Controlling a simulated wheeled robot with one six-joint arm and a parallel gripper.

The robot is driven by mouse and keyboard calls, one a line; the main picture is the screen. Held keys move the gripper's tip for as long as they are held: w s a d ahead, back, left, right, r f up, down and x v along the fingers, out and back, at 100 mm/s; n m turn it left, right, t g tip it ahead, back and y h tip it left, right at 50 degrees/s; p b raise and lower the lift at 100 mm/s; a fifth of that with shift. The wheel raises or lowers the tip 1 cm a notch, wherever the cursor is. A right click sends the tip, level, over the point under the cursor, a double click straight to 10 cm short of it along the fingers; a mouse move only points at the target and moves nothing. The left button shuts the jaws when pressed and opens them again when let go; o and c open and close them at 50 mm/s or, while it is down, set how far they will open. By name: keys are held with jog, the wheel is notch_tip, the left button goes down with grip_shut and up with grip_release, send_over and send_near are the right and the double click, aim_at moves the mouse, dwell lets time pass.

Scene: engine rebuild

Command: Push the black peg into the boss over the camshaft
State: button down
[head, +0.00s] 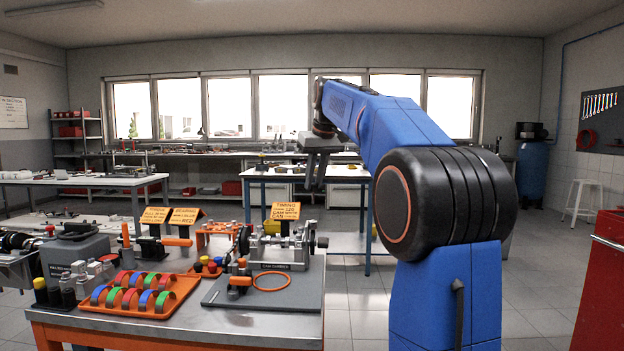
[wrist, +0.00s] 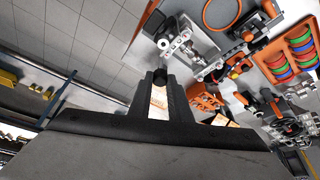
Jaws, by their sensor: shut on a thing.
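My gripper (head: 317,182) hangs jaws down above the far right part of the workbench, high over the camshaft assembly. In the wrist view my gripper (wrist: 164,88) is shut on a small dark round-ended piece, the black peg (wrist: 160,75), whose end shows at the fingertips. The peg cannot be made out in the head view. The metal camshaft assembly (head: 279,252) stands on a grey plate; it also shows in the wrist view (wrist: 181,42), ahead of the fingertips and apart from the peg. The boss over the camshaft is too small to tell.
An orange tray (head: 176,307) of coloured half rings lies at the front left of the workbench. An orange ring (head: 271,281) lies on the grey plate (head: 225,297). Orange sign cards (head: 285,211) stand behind the camshaft. A red cabinet (head: 601,290) stands at the far right.

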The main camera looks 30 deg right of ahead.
aim_at(313, 198)
jog(key=shift+f, duration=2.55)
jog(key=shift+f, duration=2.15)
dwell(0.6)
jog(key=c, duration=1.9)
grip_release()
jog(key=shift+o, duration=0.2)
jog(key=shift+r, duration=1.5)
jog(key=o, duration=0.5)
